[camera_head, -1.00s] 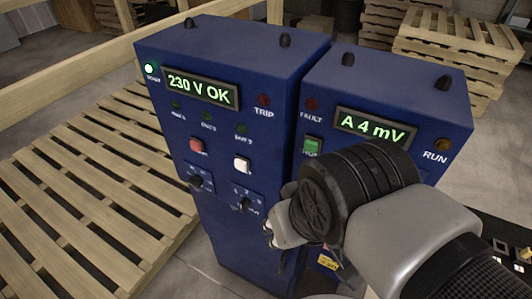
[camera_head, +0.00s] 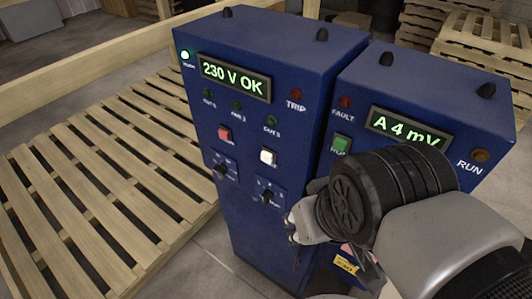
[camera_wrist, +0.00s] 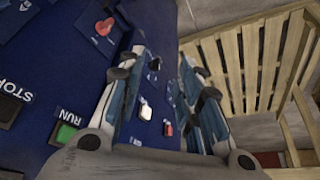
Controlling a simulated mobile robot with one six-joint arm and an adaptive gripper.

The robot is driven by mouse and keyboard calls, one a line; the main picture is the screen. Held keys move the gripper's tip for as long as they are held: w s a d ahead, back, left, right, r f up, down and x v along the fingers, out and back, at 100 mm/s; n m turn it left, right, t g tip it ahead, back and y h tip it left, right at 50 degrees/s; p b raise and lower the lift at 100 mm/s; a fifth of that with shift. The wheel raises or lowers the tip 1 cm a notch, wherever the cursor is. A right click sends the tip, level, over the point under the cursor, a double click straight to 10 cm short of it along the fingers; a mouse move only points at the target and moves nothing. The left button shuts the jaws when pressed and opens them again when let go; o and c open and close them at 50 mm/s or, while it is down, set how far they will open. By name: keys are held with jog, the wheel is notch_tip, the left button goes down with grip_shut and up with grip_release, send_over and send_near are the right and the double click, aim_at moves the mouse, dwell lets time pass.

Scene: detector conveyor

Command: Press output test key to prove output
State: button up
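The left blue cabinet (camera_head: 268,205) has a lit display (camera_head: 234,77) reading "230 V OK". Below it are a red key (camera_head: 225,134) and a white key (camera_head: 267,156); their labels are too small to read, so I cannot tell which is the output test key. Two dark rotary knobs (camera_head: 267,196) sit lower. My gripper (camera_head: 298,226) is in front of the cabinet, below and right of the white key in the head view. In the wrist view my gripper (camera_wrist: 165,85) is open and empty, with the white key (camera_wrist: 146,109) and red key (camera_wrist: 168,129) visible between its fingers.
The right blue cabinet (camera_head: 425,85) shows "A 4 mV" and has a green key (camera_head: 341,144); my arm covers its lower part. In the wrist view, a red mushroom knob (camera_wrist: 104,27) is on the blue face. A wooden pallet deck (camera_head: 95,185) lies left.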

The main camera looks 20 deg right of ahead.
jog(key=shift+c, duration=0.3)
grip_shut()
dwell(1.5)
